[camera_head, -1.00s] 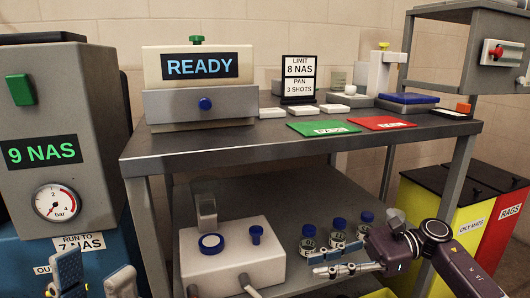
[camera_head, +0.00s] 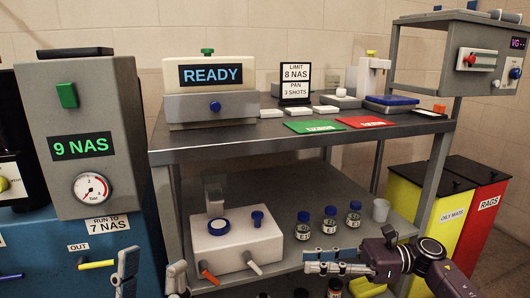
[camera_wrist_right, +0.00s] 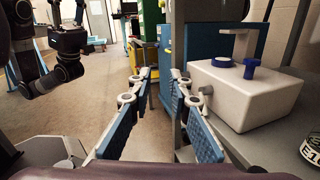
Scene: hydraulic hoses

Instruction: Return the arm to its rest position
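My right gripper (camera_head: 308,262) is low in front of the bench's lower shelf, its fingers pointing left. In the right wrist view its two blue-padded fingers (camera_wrist_right: 161,76) stand apart with nothing between them. My left gripper (camera_head: 150,278) shows only at the bottom edge of the head view, left of the bench. Its two fingers are apart with no object visible between them; its wrist is out of frame.
Several blue-capped bottles (camera_head: 329,221) and a cup (camera_head: 381,209) stand on the lower shelf (camera_head: 285,190), beside a white sampler box (camera_head: 236,241). Yellow (camera_head: 427,197) and red bins are at right. The grey machine (camera_head: 82,135) is at left. The wrist view shows open floor (camera_wrist_right: 85,105).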

